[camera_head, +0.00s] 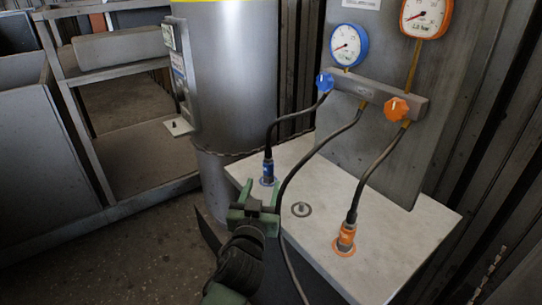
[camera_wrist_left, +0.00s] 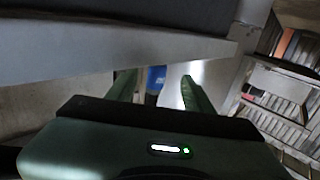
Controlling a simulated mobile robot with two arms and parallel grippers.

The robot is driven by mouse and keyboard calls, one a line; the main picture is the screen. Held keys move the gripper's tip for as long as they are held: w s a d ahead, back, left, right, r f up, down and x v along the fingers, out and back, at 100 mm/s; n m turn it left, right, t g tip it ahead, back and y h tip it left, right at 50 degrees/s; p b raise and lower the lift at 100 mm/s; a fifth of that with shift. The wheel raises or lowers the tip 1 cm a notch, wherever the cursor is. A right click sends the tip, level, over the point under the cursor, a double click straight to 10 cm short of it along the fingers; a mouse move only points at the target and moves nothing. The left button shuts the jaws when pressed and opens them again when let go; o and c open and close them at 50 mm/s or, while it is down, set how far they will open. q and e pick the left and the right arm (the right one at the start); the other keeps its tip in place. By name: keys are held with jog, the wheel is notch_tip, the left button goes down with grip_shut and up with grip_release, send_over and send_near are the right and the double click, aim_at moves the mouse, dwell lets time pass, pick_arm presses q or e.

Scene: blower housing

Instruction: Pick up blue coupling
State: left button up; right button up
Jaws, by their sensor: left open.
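The blue coupling (camera_head: 267,172) stands upright on the white tabletop (camera_head: 323,228) near its left corner, with a black hose running up from it. My left gripper (camera_head: 262,191) is open just in front of the coupling in the head view, with its fingers pointing toward it. In the left wrist view the blue coupling (camera_wrist_left: 156,76) shows between the two fingertips of my left gripper (camera_wrist_left: 158,84), apart from them as far as I can tell. Its lower part is dark there. My right gripper is not in view.
An orange coupling (camera_head: 345,238) with a hose stands at the table's front right. A grey cylinder (camera_head: 232,80) stands behind left. A gauge panel (camera_head: 385,125) rises behind.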

aim_at(268, 171)
pick_arm(q)
jog(key=shift+w+d+r, duration=0.1)
jog(key=shift+w+r, duration=0.05)
jog(key=shift+w, duration=0.35)
jog(key=shift+w+d+r, duration=0.1)
jog(key=shift+w+r, duration=0.2)
jog(key=shift+w, duration=0.25)
jog(key=w, duration=0.2)
jog(key=w+d, duration=0.1)
jog(key=w, duration=0.1)
jog(key=shift+w+b, duration=0.25)
jog(key=shift+b, duration=0.1)
jog(key=shift+w, duration=0.25)
jog(key=shift+r, duration=0.1)
grip_shut()
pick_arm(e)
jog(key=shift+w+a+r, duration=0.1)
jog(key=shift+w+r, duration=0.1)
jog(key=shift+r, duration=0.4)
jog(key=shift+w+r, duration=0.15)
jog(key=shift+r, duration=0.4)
